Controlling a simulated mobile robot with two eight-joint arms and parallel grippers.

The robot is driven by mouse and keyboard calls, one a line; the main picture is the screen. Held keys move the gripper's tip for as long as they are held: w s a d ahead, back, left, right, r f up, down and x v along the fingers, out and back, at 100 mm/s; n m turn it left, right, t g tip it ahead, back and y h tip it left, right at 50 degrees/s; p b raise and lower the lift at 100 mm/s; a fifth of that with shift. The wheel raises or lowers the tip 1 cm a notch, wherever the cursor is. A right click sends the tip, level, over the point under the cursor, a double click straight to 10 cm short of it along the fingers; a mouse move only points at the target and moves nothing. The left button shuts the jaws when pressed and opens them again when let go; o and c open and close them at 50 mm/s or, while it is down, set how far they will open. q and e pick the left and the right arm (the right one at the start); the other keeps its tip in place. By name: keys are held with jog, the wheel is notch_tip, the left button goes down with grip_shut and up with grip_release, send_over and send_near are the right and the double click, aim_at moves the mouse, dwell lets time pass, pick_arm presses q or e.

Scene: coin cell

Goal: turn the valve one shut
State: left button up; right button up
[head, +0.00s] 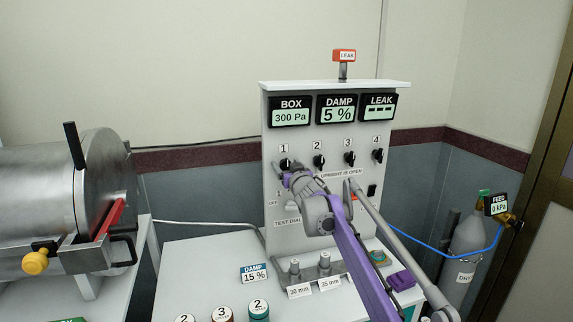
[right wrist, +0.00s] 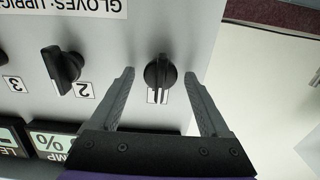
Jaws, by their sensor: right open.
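Valve one is the black knob (head: 285,163) under the label 1 on the white panel (head: 267,210). In the right wrist view the same knob (right wrist: 160,75) has its ridge about upright, along the panel's up-down direction. My right gripper (head: 280,170) is at the panel in front of valve one and partly covers it in the head view. In the right wrist view my right gripper (right wrist: 160,92) is open, with one finger on each side of the knob and a visible gap to both. My left gripper is not in view.
Valve two (head: 318,161), valve three (head: 349,159) and valve four (head: 377,156) sit in a row to the right. Displays (head: 337,108) are above them. My right arm crosses the panel's lower part.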

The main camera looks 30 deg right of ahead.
jog(key=shift+w, duration=0.25)
grip_shut()
dwell(0.3)
